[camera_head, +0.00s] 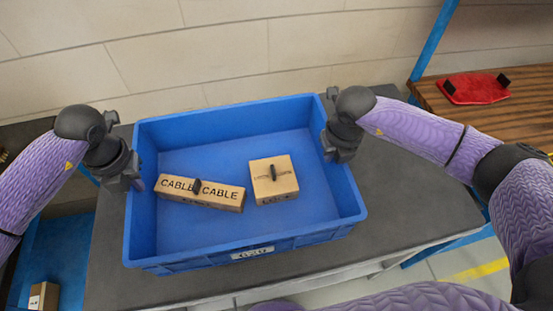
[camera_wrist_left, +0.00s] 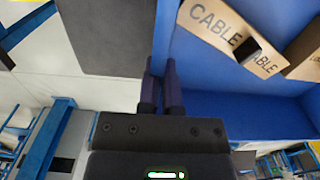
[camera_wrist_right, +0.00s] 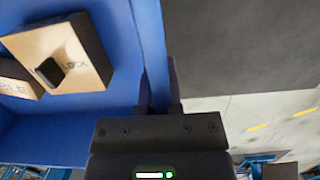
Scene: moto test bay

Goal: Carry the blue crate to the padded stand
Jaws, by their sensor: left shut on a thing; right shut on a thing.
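The blue crate (camera_head: 245,231) sits over the dark grey table top, and I cannot tell whether it touches it. It holds a long cardboard box marked CABLE (camera_head: 200,192) and a squarer cardboard box (camera_head: 273,179), each with a black handle on top. My left gripper (camera_head: 133,183) is shut on the crate's left wall; in the left wrist view its fingers (camera_wrist_left: 163,90) straddle the blue wall. My right gripper (camera_head: 330,152) is shut on the right wall, with its fingers (camera_wrist_right: 160,90) on either side of it in the right wrist view. No padded stand is clearly identifiable.
The grey table top (camera_head: 400,200) has bare room right of the crate. A wooden-topped bench (camera_head: 500,115) with a blue frame stands at the right, bearing a red panel (camera_head: 474,88) with black blocks. A small cardboard box (camera_head: 44,296) lies low at the left. A wall closes the back.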

